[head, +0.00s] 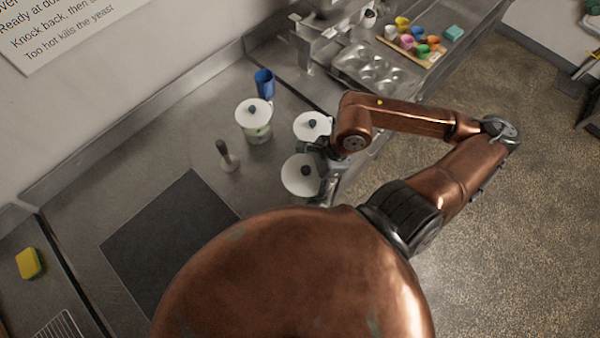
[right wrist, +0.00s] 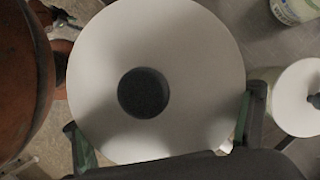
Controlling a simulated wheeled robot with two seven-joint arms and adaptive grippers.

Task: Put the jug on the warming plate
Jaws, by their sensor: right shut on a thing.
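The jug (head: 301,175) has a round white lid with a dark knob. In the right wrist view the jug's lid (right wrist: 195,60) fills the middle, with a finger of my right gripper (right wrist: 162,127) on each side; the body below is hidden. A dark square plate (head: 165,235), seemingly the warming plate, lies on the counter to the left and nearer, with nothing visible on it. My own body hides its near right part. My left gripper is not in view.
Two similar white-lidded vessels (head: 253,112) (head: 312,126) stand behind the jug, one very close. A small dark-handled tool (head: 227,158) stands between jug and plate. A blue cup (head: 264,82), muffin tin (head: 375,70) and yellow sponge (head: 28,262) are farther off. Counter left of the tool is clear.

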